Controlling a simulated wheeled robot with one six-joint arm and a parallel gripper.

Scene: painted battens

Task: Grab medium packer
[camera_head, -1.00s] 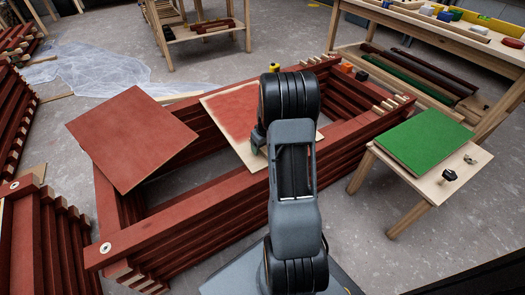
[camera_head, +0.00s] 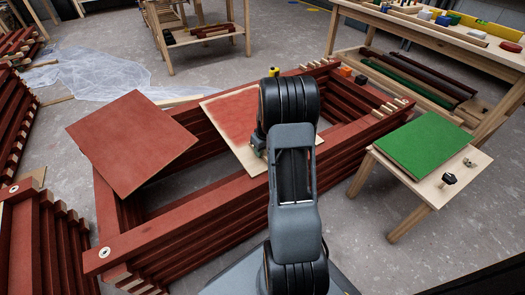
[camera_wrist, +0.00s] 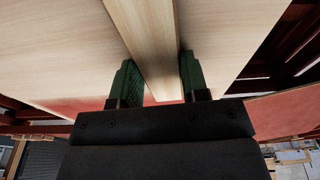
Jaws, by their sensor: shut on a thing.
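My gripper (camera_wrist: 158,80) has green fingers on both sides of a pale wooden strip (camera_wrist: 150,35) and is shut on it. The strip runs between broad pale wood surfaces in the wrist view, with a red-painted area below. In the head view my gripper (camera_head: 257,145) is mostly hidden by my arm, over a pale-edged board with a red face (camera_head: 228,108) lying across the red batten stack. I cannot tell which thing is the medium packer. An orange block (camera_head: 345,71) and a small dark block (camera_head: 361,78) sit on the stack's far right corner.
The red batten stack (camera_head: 180,222) forms an open frame. A red panel (camera_head: 130,140) lies on its left. A low stool (camera_head: 440,189) holds a green panel (camera_head: 425,140) and a black knob (camera_head: 449,179). A workbench (camera_head: 460,42) stands at the back right. Clear floor lies at the lower right.

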